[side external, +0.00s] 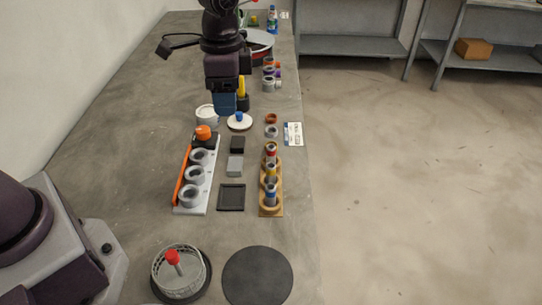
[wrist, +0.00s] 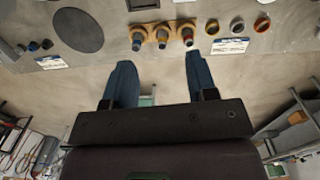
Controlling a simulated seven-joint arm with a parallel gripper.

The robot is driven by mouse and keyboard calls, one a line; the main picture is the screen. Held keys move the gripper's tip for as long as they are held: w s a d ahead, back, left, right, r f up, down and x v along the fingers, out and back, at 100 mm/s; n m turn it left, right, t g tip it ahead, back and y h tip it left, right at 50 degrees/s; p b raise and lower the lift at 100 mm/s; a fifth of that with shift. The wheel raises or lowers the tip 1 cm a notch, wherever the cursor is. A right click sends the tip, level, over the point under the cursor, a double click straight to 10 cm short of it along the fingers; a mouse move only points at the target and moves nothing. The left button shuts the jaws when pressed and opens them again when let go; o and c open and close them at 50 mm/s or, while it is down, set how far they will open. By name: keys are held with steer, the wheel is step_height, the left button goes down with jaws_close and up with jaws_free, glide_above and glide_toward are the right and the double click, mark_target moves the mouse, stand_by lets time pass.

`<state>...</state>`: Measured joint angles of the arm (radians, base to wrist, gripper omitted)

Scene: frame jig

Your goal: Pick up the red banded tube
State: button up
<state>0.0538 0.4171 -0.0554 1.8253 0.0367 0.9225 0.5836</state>
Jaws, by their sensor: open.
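The red banded tube (side external: 270,150) stands upright at the far end of a wooden rack (side external: 277,210) near the table's right edge. A yellow banded tube (side external: 271,171) and a blue banded tube (side external: 270,192) stand in the same rack. In the wrist view the red banded tube (wrist: 187,38) is the rightmost of the three. My gripper (side external: 224,108) is above the table, beyond the rack and to its left in the side view. In the wrist view my gripper (wrist: 159,60) has its two blue fingers spread apart with nothing between them. The tubes are apart from the fingers.
Left of the rack are a black square tray (side external: 232,198), small grey and black blocks (side external: 236,165) and a white fixture (side external: 196,197) with grey rings. Loose rings (side external: 271,131) and a label card (side external: 293,134) lie beyond the rack. A black round mat (side external: 257,277) lies nearer the camera.

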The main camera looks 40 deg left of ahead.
mark_target(271, 147)
steer(key=w+d+f+m, duration=0.2)
steer(key=w+f+m, duration=0.3)
steer(key=w+m, duration=0.45)
steer(key=f, duration=0.7)
steer(key=shift+s+a+f, duration=0.1)
steer(key=shift+s+f, duration=0.2)
steer(key=shift+s, duration=0.05)
steer(key=shift+w+f, duration=0.2)
steer(key=shift+f, duration=1.2)
steer(key=shift+w+f, duration=0.15)
steer(key=shift+f, duration=1.2)
jaws_close()
